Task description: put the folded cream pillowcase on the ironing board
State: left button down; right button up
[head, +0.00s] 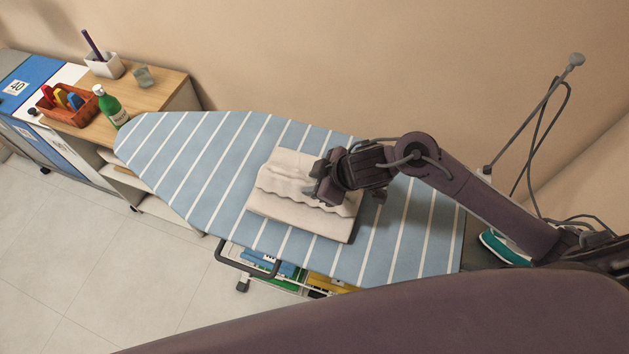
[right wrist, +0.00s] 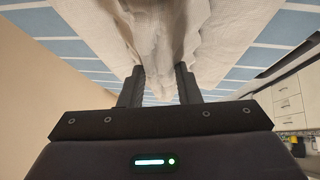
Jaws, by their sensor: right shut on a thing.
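The folded cream pillowcase (head: 283,213) is over the middle of the ironing board (head: 200,150), which has a blue cover with white stripes. My right gripper (head: 318,192) is shut on the pillowcase's right part. In the right wrist view the cloth (right wrist: 155,30) bunches between the two fingers (right wrist: 160,88), with the striped cover behind it. The pillowcase appears to rest on or just above the cover; I cannot tell how much of it touches. My left gripper is not in view.
A wooden shelf top (head: 150,85) at left holds a green bottle (head: 112,107), an orange basket (head: 67,108), a white pen cup (head: 104,67) and a glass (head: 143,77). A teal iron (head: 503,248) is at the board's right end. The board's left part is bare.

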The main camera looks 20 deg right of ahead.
jog(key=o, duration=1)
jog(key=v, duration=1.2)
jog(key=shift+a+p, duration=0.1)
jog(key=shift+p, duration=0.3)
